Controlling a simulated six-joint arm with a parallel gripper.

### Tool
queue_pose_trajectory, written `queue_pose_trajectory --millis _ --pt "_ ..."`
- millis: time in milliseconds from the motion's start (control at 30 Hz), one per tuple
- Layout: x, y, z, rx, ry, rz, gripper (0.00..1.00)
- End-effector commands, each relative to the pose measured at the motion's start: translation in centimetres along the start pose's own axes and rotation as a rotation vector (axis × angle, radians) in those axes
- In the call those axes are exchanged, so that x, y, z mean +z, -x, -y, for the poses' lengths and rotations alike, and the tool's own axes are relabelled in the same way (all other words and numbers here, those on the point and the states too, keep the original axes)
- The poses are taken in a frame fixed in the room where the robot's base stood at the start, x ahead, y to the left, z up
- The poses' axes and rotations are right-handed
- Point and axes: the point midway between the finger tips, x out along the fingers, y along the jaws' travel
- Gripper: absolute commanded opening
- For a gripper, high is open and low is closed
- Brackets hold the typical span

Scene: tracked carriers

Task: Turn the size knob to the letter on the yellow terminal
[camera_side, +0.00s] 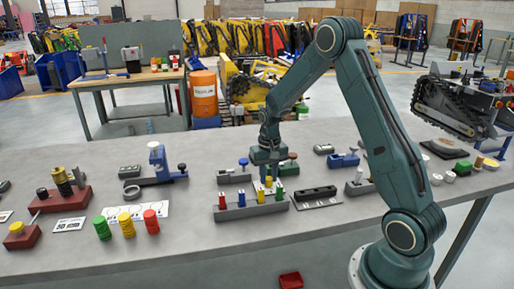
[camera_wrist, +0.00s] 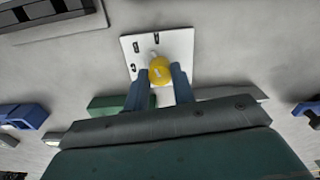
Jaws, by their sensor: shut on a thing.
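A white plate (camera_wrist: 180,42) carries a yellow knob (camera_wrist: 160,74) with a pale tip or pointer at its upper side. Several small dark marks are printed around it, too small to read. My gripper (camera_wrist: 162,76) has its two blue fingers closed on the knob's sides in the wrist view. In the side view my gripper (camera_side: 268,175) points down at the plate, and the knob is mostly hidden there.
A dark slotted block (camera_side: 317,193) lies right of the grey block. A blue-handled fixture (camera_side: 243,170) stands left of my gripper, and a green-topped one (camera_side: 289,162) is close on its right. Red, yellow and green stacks (camera_side: 126,224) stand at front left.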

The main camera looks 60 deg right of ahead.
Motion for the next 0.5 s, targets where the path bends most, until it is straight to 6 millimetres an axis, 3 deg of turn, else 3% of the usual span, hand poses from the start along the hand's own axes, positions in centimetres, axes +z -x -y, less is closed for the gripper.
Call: queue_pose_trajectory --millis 500 --pt "-0.08 0.02 0.04 0.000 0.390 -0.003 0.02"
